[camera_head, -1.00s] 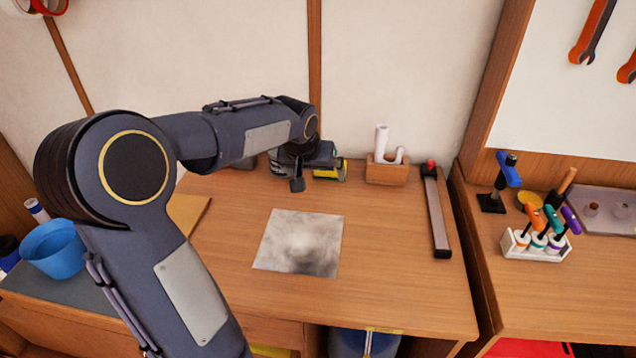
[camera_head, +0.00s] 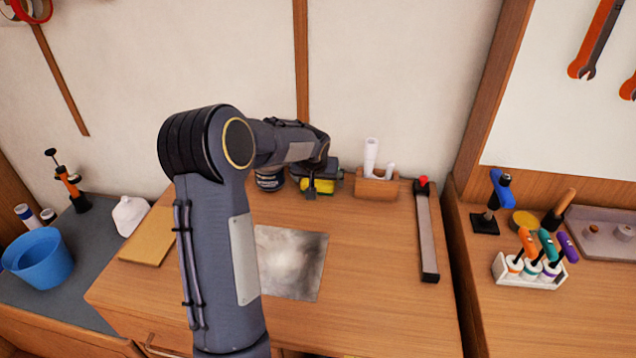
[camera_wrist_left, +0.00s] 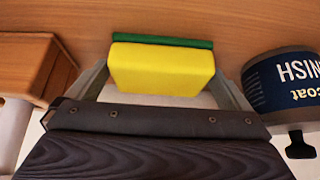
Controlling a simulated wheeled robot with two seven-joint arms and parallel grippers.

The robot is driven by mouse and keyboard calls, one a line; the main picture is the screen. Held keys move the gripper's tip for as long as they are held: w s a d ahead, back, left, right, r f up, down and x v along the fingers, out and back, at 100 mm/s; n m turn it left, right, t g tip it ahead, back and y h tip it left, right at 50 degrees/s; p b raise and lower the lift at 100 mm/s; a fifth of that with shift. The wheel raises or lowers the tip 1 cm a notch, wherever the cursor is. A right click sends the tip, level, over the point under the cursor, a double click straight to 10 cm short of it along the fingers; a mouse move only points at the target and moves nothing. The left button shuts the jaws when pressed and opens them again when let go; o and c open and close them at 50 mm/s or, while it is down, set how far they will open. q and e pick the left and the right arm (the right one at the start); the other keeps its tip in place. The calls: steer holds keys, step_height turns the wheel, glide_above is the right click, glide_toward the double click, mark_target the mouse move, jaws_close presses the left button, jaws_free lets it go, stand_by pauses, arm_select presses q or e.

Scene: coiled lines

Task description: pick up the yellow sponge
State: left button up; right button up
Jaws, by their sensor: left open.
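The yellow sponge (camera_head: 321,186) is at the back of the wooden workbench, partly hidden by my left gripper (camera_head: 312,188). In the left wrist view the sponge (camera_wrist_left: 162,68) is a yellow block with a green layer along its far edge. My left gripper (camera_wrist_left: 162,80) is open, with one finger on each side of the sponge. Small gaps seem to show between fingers and sponge; contact cannot be told. My right gripper is in neither view.
A dark-blue labelled can (camera_wrist_left: 290,82) stands close to the right finger in the wrist view. A wooden holder (camera_head: 376,186) with white rolls is on the other side. A grey stained sheet (camera_head: 292,262) and a long bar (camera_head: 427,235) lie on the bench.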

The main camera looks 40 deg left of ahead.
arm_select(q)
steer(key=c, duration=0.9)
steer(key=shift+r, duration=0.5)
step_height(320, 180, up, 2)
steer(key=shift+r, duration=0.15)
steer(key=s+a+r, duration=0.1)
steer(key=s+r, duration=0.2)
steer(key=s, duration=0.1)
steer(key=s+a+r, duration=0.1)
steer(key=s+r, duration=0.2)
steer(key=s, duration=0.2)
steer(key=s+r+b, duration=0.1)
steer(key=s+r, duration=0.2)
steer(key=s, duration=0.1)
steer(key=shift+s+a+r, duration=0.4)
